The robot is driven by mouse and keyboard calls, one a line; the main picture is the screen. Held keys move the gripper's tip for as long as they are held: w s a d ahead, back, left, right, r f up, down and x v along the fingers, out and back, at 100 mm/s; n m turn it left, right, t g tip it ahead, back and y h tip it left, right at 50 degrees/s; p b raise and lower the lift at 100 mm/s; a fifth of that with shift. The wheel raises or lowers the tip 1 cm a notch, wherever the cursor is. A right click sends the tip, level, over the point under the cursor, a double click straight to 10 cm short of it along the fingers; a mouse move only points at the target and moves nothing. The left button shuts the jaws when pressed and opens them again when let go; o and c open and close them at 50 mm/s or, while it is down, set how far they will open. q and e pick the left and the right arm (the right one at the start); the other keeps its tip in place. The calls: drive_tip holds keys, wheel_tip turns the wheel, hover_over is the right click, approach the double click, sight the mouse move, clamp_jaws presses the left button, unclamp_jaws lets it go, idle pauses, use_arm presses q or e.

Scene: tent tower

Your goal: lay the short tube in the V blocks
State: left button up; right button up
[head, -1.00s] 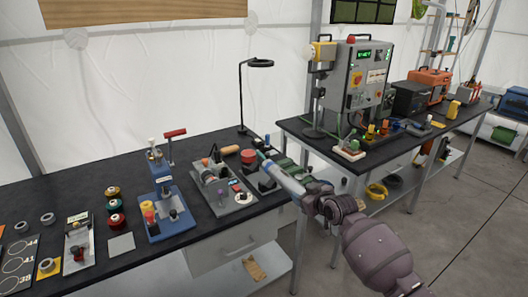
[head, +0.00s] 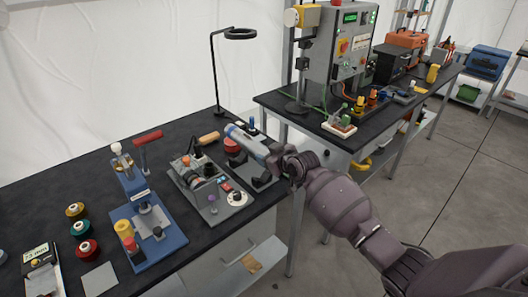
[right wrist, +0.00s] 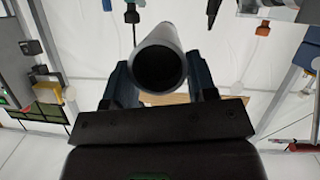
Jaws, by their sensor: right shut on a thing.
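The short tube is a grey hollow cylinder (right wrist: 158,42), seen end-on in the right wrist view between the two dark fingers of my right gripper (right wrist: 165,82). The gripper is shut on it. In the head view my right gripper (head: 262,152) reaches in from the right over the bench's right end, with the light grey-blue tube (head: 238,134) at its front. A dark fixture (head: 262,179) lies just below it, partly hidden; it may hold the V blocks, but their grooves cannot be made out. My left gripper is out of view.
A grey fixture plate (head: 216,205) with knobs stands just left of the gripper. Further left is a blue press (head: 150,238) with a red lever. A second bench (head: 290,106) with a control cabinet (head: 340,50) stands behind right.

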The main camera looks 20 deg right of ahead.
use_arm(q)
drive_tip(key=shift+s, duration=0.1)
use_arm(e)
drive_tip(key=shift+s+r, duration=0.1)
drive_tip(key=shift+s, duration=0.05)
drive_tip(key=shift+f+b, duration=0.8)
drive_tip(key=shift+f, duration=0.35)
drive_tip(key=shift+f+b, duration=0.7)
drive_tip(key=shift+f, duration=0.3)
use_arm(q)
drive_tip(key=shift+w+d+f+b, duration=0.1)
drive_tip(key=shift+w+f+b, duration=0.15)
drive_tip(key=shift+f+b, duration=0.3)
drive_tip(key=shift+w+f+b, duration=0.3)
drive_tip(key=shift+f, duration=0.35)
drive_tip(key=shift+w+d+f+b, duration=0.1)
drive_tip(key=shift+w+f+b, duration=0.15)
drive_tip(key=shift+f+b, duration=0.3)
use_arm(e)
drive_tip(key=shift+f, duration=2.05)
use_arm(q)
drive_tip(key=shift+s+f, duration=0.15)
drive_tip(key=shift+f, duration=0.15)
use_arm(e)
drive_tip(key=shift+f, duration=0.25)
drive_tip(key=o, duration=1.1)
drive_tip(key=shift+o, duration=0.6)
drive_tip(key=shift+f, duration=0.1)
